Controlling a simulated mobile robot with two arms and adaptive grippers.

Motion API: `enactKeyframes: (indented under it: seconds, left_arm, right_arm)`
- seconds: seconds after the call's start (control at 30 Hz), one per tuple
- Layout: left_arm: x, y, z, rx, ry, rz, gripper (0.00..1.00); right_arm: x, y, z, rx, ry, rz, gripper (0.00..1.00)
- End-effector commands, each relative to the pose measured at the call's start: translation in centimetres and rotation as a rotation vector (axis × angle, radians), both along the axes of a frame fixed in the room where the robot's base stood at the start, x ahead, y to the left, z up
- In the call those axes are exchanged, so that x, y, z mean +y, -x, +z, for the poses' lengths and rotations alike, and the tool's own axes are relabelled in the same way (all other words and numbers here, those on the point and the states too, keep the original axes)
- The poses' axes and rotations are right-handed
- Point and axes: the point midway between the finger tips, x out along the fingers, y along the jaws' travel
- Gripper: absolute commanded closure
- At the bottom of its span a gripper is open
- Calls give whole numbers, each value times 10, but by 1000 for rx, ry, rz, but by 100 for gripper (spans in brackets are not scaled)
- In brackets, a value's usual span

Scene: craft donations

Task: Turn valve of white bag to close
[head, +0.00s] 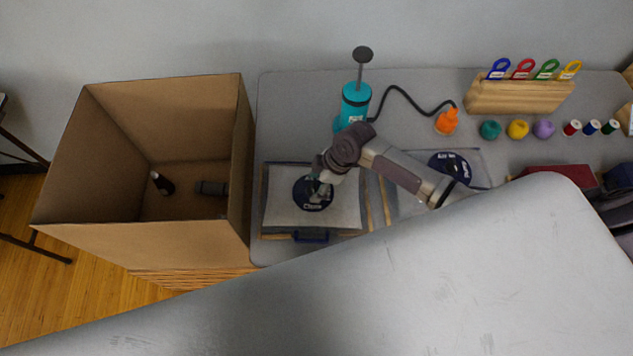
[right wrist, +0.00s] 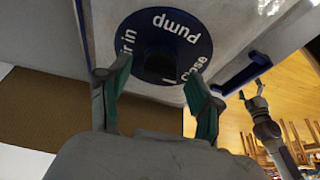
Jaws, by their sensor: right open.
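The white bag (head: 275,215) lies flat at the left end of the grey table. Its valve is a round dark blue disc (head: 313,203) marked with words, and a dark knob (right wrist: 160,62) stands at its middle in the right wrist view. "Pump", "Close" and part of "Air in" are readable there. My right gripper (head: 322,184) is over the valve. In the right wrist view its green-padded fingers (right wrist: 158,98) are apart, one to each side of the knob; contact cannot be told. My left gripper (right wrist: 252,92) shows small at the right there, fingers apart and empty.
A cardboard box (head: 140,245) stands left of the bag, holding dark items. A teal pump (head: 354,104) with a black hose and orange nozzle (head: 446,122) stands behind. A second bag (head: 480,160) lies to the right. Yarn balls (head: 517,129) and a wooden rack (head: 520,97) are farther right.

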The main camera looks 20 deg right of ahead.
Motion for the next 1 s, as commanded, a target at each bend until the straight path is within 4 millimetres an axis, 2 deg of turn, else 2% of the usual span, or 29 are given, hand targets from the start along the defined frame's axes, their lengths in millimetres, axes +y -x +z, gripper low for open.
enactKeyframes:
  seconds: [0.17,0.5,0.53,0.73,1.0]
  left_arm:
    - [3,0,0,-1,-4,3,4]
    - [3,-1,0,-2,-3,5,4]
    - [3,-1,0,-2,-3,5,4]
    - [3,-1,12,-2,-3,5,4]
    - [3,-1,10,-2,-3,4,4]
  right_arm:
    - [0,0,0,0,0,0,37]
    - [0,0,1,0,0,-1,94]
    - [0,0,1,0,0,-1,96]
    - [1,1,4,1,0,-66,96]
    - [0,0,1,0,-2,-83,96]
